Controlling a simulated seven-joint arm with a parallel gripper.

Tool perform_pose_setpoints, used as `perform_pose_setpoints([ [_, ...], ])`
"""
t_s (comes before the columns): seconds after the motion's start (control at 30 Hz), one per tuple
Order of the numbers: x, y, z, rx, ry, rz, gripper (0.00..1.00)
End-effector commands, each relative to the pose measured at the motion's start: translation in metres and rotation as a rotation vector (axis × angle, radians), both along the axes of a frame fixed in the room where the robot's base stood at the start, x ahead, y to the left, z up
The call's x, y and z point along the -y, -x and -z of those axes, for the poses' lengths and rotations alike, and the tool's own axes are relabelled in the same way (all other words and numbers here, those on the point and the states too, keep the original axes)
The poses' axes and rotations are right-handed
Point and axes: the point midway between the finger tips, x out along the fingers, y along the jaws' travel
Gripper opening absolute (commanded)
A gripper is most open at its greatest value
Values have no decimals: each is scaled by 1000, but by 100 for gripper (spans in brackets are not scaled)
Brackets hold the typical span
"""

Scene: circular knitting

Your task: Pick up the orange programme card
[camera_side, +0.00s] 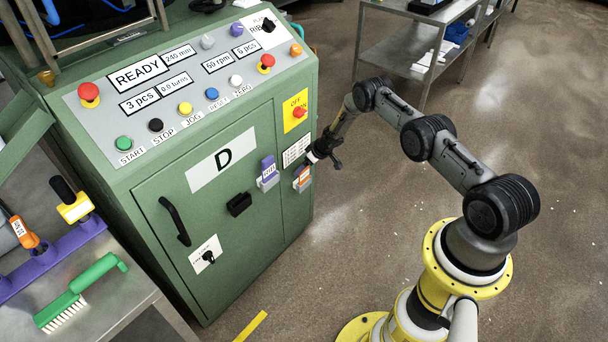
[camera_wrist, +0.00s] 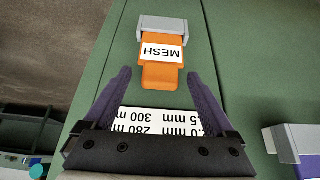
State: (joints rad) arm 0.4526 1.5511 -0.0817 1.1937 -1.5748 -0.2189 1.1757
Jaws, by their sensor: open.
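The orange programme card (camera_wrist: 160,76) carries a white label reading MESH and sits in a grey holder (camera_wrist: 162,27) on the green machine's front. In the wrist view it is upside down, centred ahead of my gripper (camera_wrist: 161,75). The jaws are spread, one finger on each side of the card's near end, with gaps visible on both sides. In the side view the card (camera_side: 303,180) shows low on the right part of the cabinet front, and my gripper (camera_side: 338,158) is close beside it. Whether the fingers reach the card's depth is unclear.
A purple card (camera_side: 268,167) sits in another grey holder to the left; that holder (camera_wrist: 290,143) shows at the wrist view's lower right. A white printed chart (camera_wrist: 160,121) is partly behind my gripper. A yellow plate with a red knob (camera_side: 297,111) is above. Open floor lies right.

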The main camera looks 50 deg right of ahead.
Motion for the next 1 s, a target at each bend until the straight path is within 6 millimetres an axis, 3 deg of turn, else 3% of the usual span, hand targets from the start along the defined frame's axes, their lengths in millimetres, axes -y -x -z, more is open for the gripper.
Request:
perform_pose_setpoints([
  [0.07,0,0,0,0,0,0,90],
  [0.57,0,1,0,-1,-1,0,2],
  [0.83,0,0,-2,0,0,0,0],
  [1.0,0,-1,-22,1,0,0,0],
])
